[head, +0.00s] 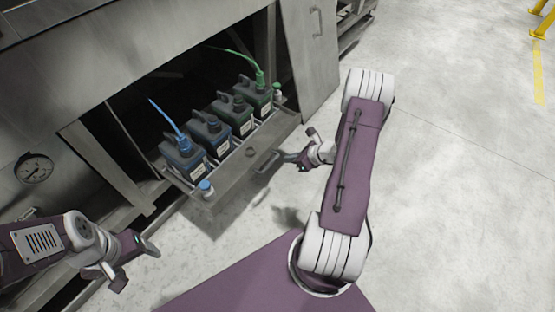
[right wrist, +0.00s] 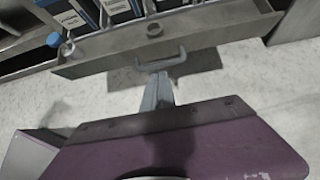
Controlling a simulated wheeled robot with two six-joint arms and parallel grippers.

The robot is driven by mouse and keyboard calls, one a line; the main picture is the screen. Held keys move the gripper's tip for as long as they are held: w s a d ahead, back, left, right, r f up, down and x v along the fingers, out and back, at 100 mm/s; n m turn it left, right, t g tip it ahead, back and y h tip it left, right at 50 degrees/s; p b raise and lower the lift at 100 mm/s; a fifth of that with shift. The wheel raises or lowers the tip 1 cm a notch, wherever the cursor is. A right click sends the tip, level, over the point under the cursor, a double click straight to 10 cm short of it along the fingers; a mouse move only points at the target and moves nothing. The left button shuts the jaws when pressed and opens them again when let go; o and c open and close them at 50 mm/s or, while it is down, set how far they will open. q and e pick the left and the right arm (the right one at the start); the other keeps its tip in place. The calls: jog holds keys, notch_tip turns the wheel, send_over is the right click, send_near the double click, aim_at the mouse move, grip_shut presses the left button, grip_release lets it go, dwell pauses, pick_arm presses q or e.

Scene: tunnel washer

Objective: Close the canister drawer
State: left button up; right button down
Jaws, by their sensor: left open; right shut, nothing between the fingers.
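The canister drawer (head: 232,176) stands pulled out from the open bay of the steel machine. Its grey front also shows in the right wrist view (right wrist: 200,40). Several dark canisters (head: 184,157) stand in a row inside it, with blue and green hoses on the end ones. The drawer handle (head: 267,163) is a bar on the front, seen in the right wrist view too (right wrist: 162,62). My right gripper (head: 303,158) is shut and empty, its tips (right wrist: 160,78) close to the handle; contact cannot be told. My left gripper (head: 126,268) is open and empty, well left of the drawer.
An open cabinet door (head: 311,45) stands right of the bay. A pressure gauge (head: 34,169) sits on the machine at the left.

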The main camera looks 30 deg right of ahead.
aim_at(263, 156)
jog(key=b+x, duration=0.1)
jog(key=x, duration=0.2)
jog(key=b+x, duration=0.2)
jog(key=x, duration=0.2)
jog(key=w+r+b+x, duration=0.1)
jog(key=b+x, duration=0.1)
jog(key=x, duration=0.2)
jog(key=shift+w+a, duration=0.1)
jog(key=shift+a, duration=0.2)
jog(key=shift+w+a+r, duration=0.15)
jog(key=shift+w+a, duration=0.05)
jog(key=shift+w, duration=0.3)
pick_arm(q)
notch_tip(263, 156, down, 6)
pick_arm(e)
jog(key=shift+w, duration=0.1)
